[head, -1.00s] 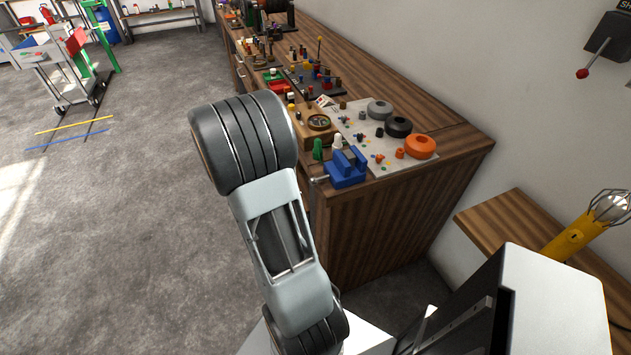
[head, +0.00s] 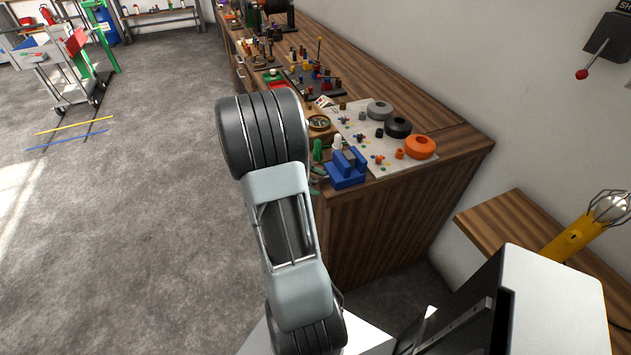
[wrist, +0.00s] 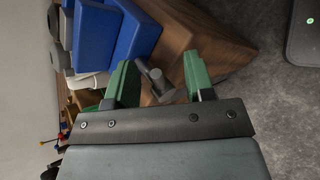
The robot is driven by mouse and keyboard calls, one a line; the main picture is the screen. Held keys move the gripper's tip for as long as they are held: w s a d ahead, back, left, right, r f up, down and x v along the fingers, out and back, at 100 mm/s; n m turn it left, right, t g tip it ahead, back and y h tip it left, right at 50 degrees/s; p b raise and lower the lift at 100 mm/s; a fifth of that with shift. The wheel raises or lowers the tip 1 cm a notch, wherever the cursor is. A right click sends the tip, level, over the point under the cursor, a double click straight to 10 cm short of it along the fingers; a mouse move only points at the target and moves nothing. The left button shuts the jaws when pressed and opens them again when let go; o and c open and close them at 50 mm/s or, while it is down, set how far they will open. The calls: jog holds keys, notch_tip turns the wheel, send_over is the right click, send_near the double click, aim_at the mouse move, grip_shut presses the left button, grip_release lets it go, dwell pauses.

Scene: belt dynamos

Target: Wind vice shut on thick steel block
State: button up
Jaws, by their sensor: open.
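The blue vice (head: 346,173) stands at the near corner of the wooden bench, its jaws upright with a gap between them. In the wrist view its blue body (wrist: 92,38) fills the upper left. A dark grey handle (wrist: 156,80) sticks out from the vice towards my gripper. My gripper (wrist: 160,68) has green fingers, spread apart, one on each side of the handle, with space showing on both sides. In the head view the green fingertips (head: 315,180) show just left of the vice. I cannot make out a steel block between the jaws.
A grey mat (head: 378,150) with small coloured parts lies beside the vice. An orange ring (head: 420,147) and a black ring (head: 397,127) stand on it.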

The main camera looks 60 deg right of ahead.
jog(key=shift+c, duration=0.5)
jog(key=shift+f, duration=0.1)
jog(key=c, duration=0.7)
jog(key=shift+o, duration=0.2)
jog(key=shift+s+a+f+t+b, duration=0.15)
jog(key=shift+f+t+b, duration=0.25)
jog(key=shift+b, duration=0.85)
jog(key=shift+f+m+t+h+b, duration=0.15)
jog(key=shift+m+t+h+b, duration=0.15)
jog(key=shift+m+b, duration=0.5)
jog(key=shift+s+b, duration=0.1)
jog(key=shift+b, duration=0.35)
jog(key=shift+r, duration=0.2)
jog(key=o, duration=0.7)
jog(key=shift+a, duration=0.1)
jog(key=shift+o, duration=0.3)
jog(key=shift+r, duration=0.2)
